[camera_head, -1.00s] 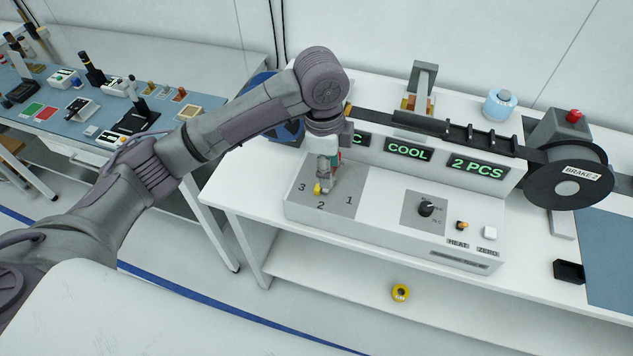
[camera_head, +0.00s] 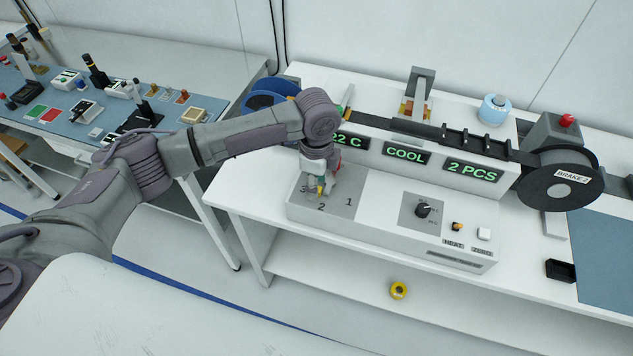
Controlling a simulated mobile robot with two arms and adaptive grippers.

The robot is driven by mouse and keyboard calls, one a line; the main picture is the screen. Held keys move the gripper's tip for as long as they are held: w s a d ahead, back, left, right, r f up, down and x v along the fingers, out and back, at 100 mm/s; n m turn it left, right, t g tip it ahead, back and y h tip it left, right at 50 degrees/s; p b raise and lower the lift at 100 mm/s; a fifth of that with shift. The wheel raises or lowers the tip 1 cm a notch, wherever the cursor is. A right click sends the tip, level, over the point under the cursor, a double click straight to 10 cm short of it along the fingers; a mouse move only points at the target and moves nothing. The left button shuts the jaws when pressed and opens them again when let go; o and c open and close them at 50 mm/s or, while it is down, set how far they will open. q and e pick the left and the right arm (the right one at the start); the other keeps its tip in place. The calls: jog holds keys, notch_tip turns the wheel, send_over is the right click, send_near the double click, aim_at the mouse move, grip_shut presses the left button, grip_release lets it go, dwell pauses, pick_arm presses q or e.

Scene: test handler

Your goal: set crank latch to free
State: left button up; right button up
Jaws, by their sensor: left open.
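The test handler (camera_head: 380,225) is a white box on the white table, with a grey panel (camera_head: 340,203) marked 1, 2 and 3 on its left top. A small yellow knob (camera_head: 320,187) shows at this panel, between the 3 and the 1. My left gripper (camera_head: 323,188) is open and low over the panel, at the yellow knob. Its fingers and wrist hide part of the knob and the panel, and I cannot tell whether they touch it. I cannot make out for certain which part is the crank latch. My right gripper is not in view.
Behind are displays reading COOL (camera_head: 406,154) and 2 PCS, and a black reel (camera_head: 560,180) labelled BRAKE 2. A black dial (camera_head: 423,209) sits right of the panel. A black tray (camera_head: 560,270) lies at the right. A yellow ring (camera_head: 398,290) lies on the lower shelf.

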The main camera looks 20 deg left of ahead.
pick_arm(q)
jog(key=shift+f, duration=0.85)
grip_shut()
